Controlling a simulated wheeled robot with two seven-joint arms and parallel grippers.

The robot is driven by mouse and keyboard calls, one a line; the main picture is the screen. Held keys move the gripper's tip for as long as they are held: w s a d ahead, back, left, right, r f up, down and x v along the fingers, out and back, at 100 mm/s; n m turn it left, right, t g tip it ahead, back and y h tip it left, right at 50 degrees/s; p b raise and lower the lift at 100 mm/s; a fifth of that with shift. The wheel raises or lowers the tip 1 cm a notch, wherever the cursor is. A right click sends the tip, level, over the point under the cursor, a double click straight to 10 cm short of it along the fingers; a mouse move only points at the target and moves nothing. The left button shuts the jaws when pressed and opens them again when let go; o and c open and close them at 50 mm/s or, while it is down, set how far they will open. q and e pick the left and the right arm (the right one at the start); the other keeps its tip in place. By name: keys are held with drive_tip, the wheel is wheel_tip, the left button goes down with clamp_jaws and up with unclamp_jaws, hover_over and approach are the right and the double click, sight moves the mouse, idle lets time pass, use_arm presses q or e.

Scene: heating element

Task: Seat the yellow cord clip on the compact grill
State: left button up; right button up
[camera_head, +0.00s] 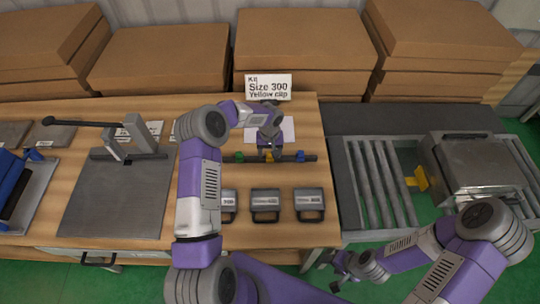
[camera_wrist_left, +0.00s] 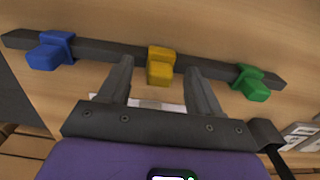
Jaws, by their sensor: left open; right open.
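The yellow cord clip (camera_wrist_left: 160,66) sits on a dark bar (camera_wrist_left: 95,52) between a blue clip (camera_wrist_left: 50,51) and a green clip (camera_wrist_left: 257,83). My left gripper (camera_wrist_left: 158,78) is open, with its fingers on either side of the yellow clip, apart from it. In the head view my left gripper (camera_head: 268,152) is over the bar and partly hides the yellow clip. A silver box-like grill (camera_head: 475,163) stands on the roller conveyor at the right, with a yellow piece (camera_head: 420,179) at its left side. My right gripper (camera_head: 336,275) is open and empty, low in front of the conveyor.
Several labelled silver blocks (camera_head: 266,201) stand on the table's front part. A sign (camera_head: 268,86) reads "Kit Size 300 Yellow clip". A grey plate with a lever (camera_head: 118,195) is at the left. Cardboard boxes (camera_head: 300,45) line the back. Rollers (camera_head: 375,185) left of the grill are clear.

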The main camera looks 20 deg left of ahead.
use_arm(q)
drive_tip(key=shift+f, duration=0.15)
drive_tip(key=c, duration=1.1)
